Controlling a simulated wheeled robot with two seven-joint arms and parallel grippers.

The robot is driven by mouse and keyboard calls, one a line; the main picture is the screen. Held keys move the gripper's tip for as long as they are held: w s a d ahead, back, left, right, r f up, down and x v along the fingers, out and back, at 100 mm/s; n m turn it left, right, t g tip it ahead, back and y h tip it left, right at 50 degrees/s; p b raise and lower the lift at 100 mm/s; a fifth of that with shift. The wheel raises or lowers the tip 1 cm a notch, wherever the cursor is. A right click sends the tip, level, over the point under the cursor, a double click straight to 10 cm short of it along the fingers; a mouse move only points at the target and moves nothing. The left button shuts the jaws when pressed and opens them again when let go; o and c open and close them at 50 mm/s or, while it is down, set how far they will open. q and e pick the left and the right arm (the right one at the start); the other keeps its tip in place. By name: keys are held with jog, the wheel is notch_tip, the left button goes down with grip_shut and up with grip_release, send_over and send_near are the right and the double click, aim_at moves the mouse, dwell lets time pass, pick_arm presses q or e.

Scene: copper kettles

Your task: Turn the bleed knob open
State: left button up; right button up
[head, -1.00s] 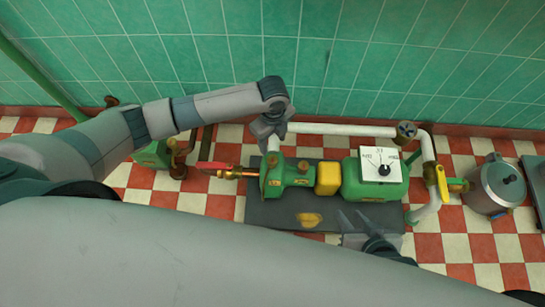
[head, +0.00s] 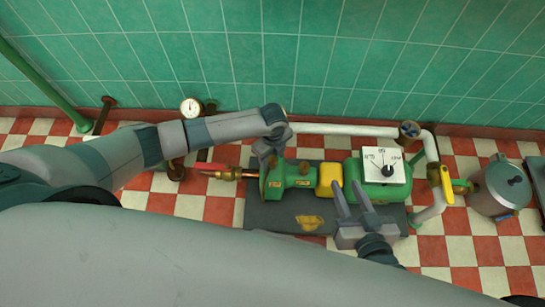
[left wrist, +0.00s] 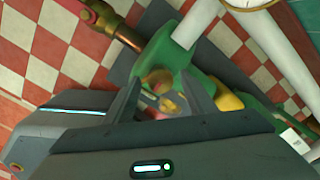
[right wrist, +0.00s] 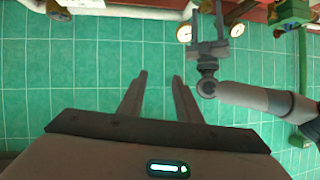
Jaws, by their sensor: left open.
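The green pump (head: 292,174) lies on a dark base plate (head: 258,215). My left gripper (head: 268,158) points down over the pump's left end. In the left wrist view its fingers (left wrist: 162,88) are open, with a brass round part (left wrist: 157,78) and a small reddish piece (left wrist: 178,104) showing between and beyond them. I cannot tell for sure which is the bleed knob, or whether a finger touches it. A black pointer knob (head: 387,170) sits on a white dial plate on the green motor. My right gripper (head: 349,195) is open and empty near the motor's front left.
A yellow coupling guard (head: 330,179) joins pump and motor. A white pipe (head: 340,129) runs behind, with a blue handwheel (head: 409,129) and a yellow lever (head: 446,186). A red lever (head: 217,167) is at left. A steel pot (head: 500,190) stands at right.

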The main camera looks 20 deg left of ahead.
pick_arm(q)
jog(key=c, duration=1)
jog(key=shift+c, duration=0.2)
